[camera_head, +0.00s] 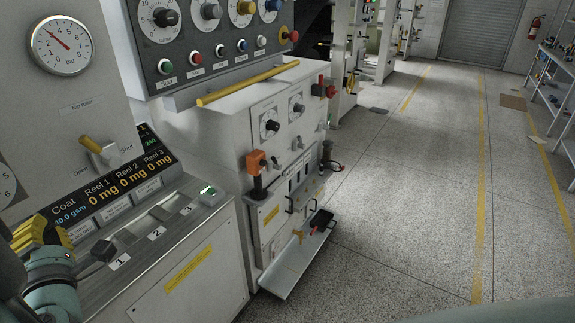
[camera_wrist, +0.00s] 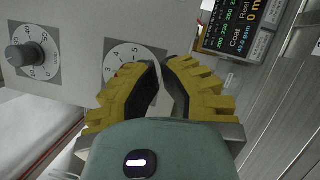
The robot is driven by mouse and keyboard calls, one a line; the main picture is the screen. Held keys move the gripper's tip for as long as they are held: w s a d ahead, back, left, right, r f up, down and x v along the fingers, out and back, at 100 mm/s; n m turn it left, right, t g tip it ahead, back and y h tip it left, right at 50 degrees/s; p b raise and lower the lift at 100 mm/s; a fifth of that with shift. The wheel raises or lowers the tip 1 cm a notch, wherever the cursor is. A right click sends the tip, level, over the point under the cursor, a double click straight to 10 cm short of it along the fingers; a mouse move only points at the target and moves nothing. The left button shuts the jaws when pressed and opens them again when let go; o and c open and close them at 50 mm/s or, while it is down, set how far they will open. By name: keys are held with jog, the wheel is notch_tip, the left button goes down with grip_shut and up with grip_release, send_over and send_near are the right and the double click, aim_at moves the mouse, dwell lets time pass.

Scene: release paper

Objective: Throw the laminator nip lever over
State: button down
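A lever with a yellow grip (camera_head: 97,146) sits on the grey machine panel at the left, under a small plate reading nip roller (camera_head: 78,107). The words Open and Shut stand at either side of it. The grip tilts up and to the left. My gripper (camera_head: 38,232), with ribbed yellow fingers, is at the lower left of the head view, below and left of the lever and apart from it. In the wrist view my gripper (camera_wrist: 162,65) has its fingertips close together, with nothing seen held. The lever is not seen there.
A display (camera_head: 110,190) and a console with numbered switches (camera_head: 157,232) lie below the lever. A pressure gauge (camera_head: 62,45) is above it. An orange-handled lever (camera_head: 257,162) stands on the machine further right. Dials (camera_wrist: 125,60) face the wrist camera. The aisle floor (camera_head: 410,200) is clear.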

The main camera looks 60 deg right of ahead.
aim_at(99, 151)
jog(key=shift+s+d+r+m+h+b, duration=0.25)
jog(key=shift+d+h, duration=0.2)
jog(key=shift+h, duration=0.2)
jog(key=shift+s+d+r+m+h+b, duration=0.1)
jog(key=shift+s+d+m+h+b, duration=0.15)
jog(key=shift+d+h, duration=0.3)
jog(key=shift+s+d+r+m+h+b, duration=0.1)
jog(key=shift+s+d+r+h+b, duration=0.2)
jog(key=shift+h, duration=0.4)
jog(key=shift+w+d+f, duration=0.1)
jog(key=p+x, duration=0.2)
jog(key=x, duration=0.2)
jog(key=s+d+p+x, duration=0.1)
jog(key=p+x, duration=0.1)
jog(key=x, duration=0.2)
jog(key=d+p+x, duration=0.1)
jog(key=p+x, duration=0.1)
jog(key=x, duration=0.2)
jog(key=shift+w+d+r+p, duration=0.1)
jog(key=shift+d+r+p, duration=0.25)
jog(key=shift+r+p, duration=0.1)
jog(key=shift+r, duration=0.1)
jog(key=shift+d+r+m+g+p, duration=0.1)
jog(key=shift+r+m+g+p, duration=0.05)
jog(key=shift+m+g+p, duration=0.3)
